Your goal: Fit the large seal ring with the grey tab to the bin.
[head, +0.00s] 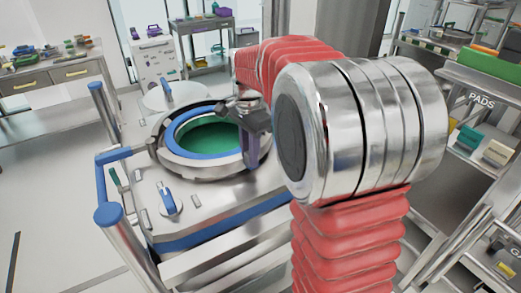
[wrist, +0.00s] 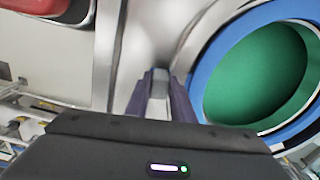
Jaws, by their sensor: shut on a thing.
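The bin (head: 215,207) is a steel box with a round metal-rimmed mouth and a green interior, in the middle of the head view. A large blue ring (head: 173,140) lies around the inside of the mouth; it also shows at the right in the wrist view (wrist: 207,62). My gripper (head: 251,163) points down at the right side of the mouth. In the wrist view its purple fingers (wrist: 157,108) are shut on a small grey tab (wrist: 157,84), just outside the metal rim. Whether this tab joins the blue ring cannot be told.
A blue-handled latch (head: 168,201) stands on the bin's front deck. Blue-capped posts (head: 108,215) rise at its left. A round pale lid-like disc (head: 172,96) lies behind the mouth. Shelves with pads (head: 490,110) stand at right, and a bench (head: 65,85) at far left.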

